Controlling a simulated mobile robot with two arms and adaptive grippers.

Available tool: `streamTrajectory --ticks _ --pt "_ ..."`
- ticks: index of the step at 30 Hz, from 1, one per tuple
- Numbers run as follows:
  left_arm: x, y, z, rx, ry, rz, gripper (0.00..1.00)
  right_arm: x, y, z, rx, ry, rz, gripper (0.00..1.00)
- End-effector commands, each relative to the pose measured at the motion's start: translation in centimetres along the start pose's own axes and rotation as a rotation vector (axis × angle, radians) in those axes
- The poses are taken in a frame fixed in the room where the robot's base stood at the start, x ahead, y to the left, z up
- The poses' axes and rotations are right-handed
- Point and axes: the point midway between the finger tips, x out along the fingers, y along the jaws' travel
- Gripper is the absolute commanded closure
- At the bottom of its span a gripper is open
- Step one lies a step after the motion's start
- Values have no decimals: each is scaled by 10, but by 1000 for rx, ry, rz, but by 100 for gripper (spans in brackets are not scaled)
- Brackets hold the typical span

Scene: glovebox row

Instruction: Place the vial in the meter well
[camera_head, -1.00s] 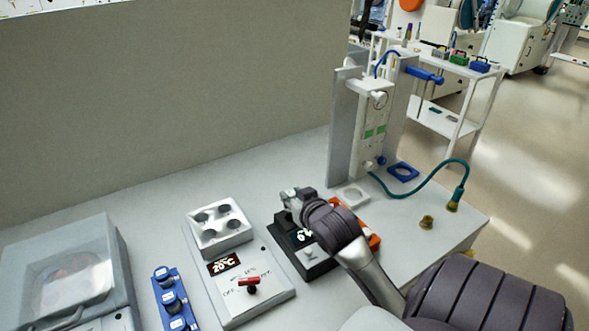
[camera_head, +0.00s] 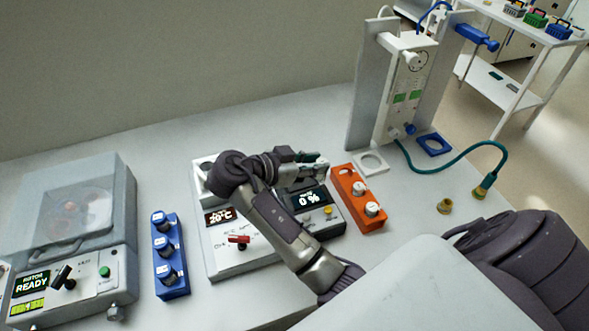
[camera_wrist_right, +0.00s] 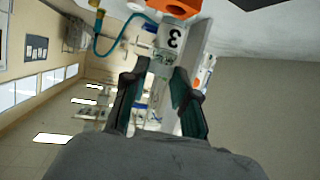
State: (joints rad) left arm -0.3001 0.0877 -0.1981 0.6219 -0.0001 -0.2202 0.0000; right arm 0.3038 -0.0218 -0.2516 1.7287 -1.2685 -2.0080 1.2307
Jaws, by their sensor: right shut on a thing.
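My right gripper (camera_head: 318,164) is over the back part of the dark meter (camera_head: 330,222), whose display reads "0 %". In the right wrist view the gripper (camera_wrist_right: 160,80) is shut on a small vial (camera_wrist_right: 170,38) marked "3", held between the fingertips. In the head view the vial is mostly hidden by the fingers. The meter's well cannot be made out behind the gripper, so I cannot tell whether the vial touches it. My left gripper is not in view.
An orange rack (camera_head: 351,180) with two white-capped vials stands right of the meter. Left are a heater block (camera_head: 228,262), a blue rack (camera_head: 172,285) and a lidded centrifuge (camera_head: 120,200). A column stand (camera_head: 365,100) with a teal hose (camera_head: 440,168) is behind right.

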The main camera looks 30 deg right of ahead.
Motion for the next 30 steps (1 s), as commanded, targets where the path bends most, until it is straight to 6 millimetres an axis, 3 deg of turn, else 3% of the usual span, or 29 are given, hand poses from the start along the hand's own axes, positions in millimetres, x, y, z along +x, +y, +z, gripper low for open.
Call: streamTrajectory --ticks 3,9,16,21,29,30 --pt "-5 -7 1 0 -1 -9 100 -5 -26 17 -3 3 -1 100" --pt "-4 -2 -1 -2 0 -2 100 -10 -53 41 0 2 -1 100" --pt "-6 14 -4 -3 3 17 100 -5 -59 57 -3 3 0 100" --pt "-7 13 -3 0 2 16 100 4 -59 79 -2 2 0 100" --pt "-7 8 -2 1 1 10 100 5 -58 84 0 -1 -1 100" --pt "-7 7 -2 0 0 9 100 5 -58 84 -1 -2 -1 67"
